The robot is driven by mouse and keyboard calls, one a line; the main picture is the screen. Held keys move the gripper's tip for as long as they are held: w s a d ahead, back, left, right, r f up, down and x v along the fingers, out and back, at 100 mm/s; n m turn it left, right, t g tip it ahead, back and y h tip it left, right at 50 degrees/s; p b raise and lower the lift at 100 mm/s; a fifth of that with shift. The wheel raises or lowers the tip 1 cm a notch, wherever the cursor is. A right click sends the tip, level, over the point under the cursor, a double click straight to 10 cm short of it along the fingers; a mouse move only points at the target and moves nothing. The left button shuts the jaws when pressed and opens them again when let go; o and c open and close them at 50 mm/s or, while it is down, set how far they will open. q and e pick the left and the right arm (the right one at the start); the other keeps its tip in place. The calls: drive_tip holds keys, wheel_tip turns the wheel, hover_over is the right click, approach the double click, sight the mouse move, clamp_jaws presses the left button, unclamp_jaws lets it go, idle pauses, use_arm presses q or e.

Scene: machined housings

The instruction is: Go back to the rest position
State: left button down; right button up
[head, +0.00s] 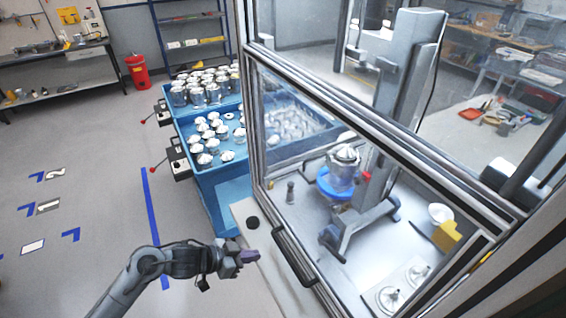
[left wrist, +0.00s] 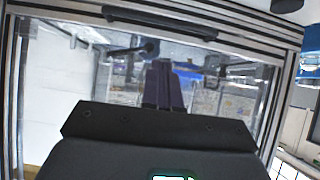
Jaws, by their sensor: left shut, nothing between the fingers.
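My left gripper (head: 247,256) is at the lower middle of the head view, beside the front edge of the glass-doored cabinet (head: 282,235). Its purple fingers are together with nothing between them. In the left wrist view the fingers (left wrist: 165,85) point toward the glass door with its dark handle (left wrist: 160,20). I cannot tell whether they touch anything. My right gripper is in neither view.
Inside the cabinet a metal housing (head: 343,168) sits on a blue round base (head: 336,186) by a grey stand (head: 372,185). Blue bins (head: 212,180) of housings stand behind, left of the cabinet.

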use_arm(q)
drive_tip(key=s+d+f+n, duration=0.3)
drive_tip(key=s+d+f, duration=0.25)
drive_tip(key=s, duration=0.45)
drive_tip(key=s+d+f+n, duration=0.2)
drive_tip(key=s+d+f, duration=0.3)
drive_tip(key=s, duration=0.5)
drive_tip(key=s+a+r+n+g+y, duration=0.1)
drive_tip(key=s+a+r+n+y, duration=0.15)
drive_tip(key=a, duration=0.45)
drive_tip(key=s+a+r+n+g+y, duration=0.1)
drive_tip(key=s+a+y, duration=0.3)
drive_tip(key=a, duration=0.3)
drive_tip(key=s+a+r+n+g+y, duration=0.1)
drive_tip(key=s+a+r+y, duration=0.2)
drive_tip(key=a, duration=0.4)
wheel_tip(320, 180, up, 16)
drive_tip(key=p, duration=1.7)
drive_tip(key=shift+s+d+r+t, duration=0.2)
drive_tip(key=shift+d+t, duration=0.1)
drive_tip(key=shift+d, duration=0.05)
